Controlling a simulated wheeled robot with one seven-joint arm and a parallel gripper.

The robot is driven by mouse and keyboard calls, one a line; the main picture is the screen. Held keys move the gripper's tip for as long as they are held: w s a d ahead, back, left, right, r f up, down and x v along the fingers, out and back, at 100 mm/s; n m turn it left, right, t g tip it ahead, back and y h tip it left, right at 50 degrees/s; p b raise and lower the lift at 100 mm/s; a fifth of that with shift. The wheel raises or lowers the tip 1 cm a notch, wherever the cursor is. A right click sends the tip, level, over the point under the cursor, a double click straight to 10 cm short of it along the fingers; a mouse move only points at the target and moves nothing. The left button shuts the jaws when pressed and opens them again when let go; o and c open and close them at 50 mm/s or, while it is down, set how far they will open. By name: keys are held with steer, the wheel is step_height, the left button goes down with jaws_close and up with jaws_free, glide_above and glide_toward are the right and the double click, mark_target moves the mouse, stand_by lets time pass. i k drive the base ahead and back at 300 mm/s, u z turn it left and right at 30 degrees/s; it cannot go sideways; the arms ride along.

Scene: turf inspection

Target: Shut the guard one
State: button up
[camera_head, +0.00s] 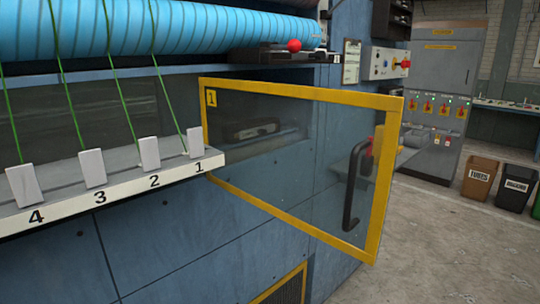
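Guard one (268,185) is a clear panel in a yellow frame, with a yellow label "1" in its upper left corner. It stands swung out from the blue machine, its right edge nearer to me than its left edge. A black bar handle (352,188) is upright near its right edge. A red and yellow part (376,142) shows by the handle; I cannot tell whether it is on the guard or behind it. My gripper is not in view.
A white ledge (120,190) numbered 4 to 1 ends at the guard's left edge, with white blocks and green strands on it. A blue roller (150,30) runs above. Grey floor (440,235) is clear at right, before the bins (480,178) and a grey cabinet (440,70).

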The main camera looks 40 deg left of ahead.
mark_target(394, 106)
steer(key=u, duration=1.85)
steer(key=i, duration=0.95)
steer(key=z, duration=0.15)
steer(key=k, duration=0.5)
steer(key=z, duration=1)
steer(key=k, duration=0.55)
steer(key=u, duration=0.8)
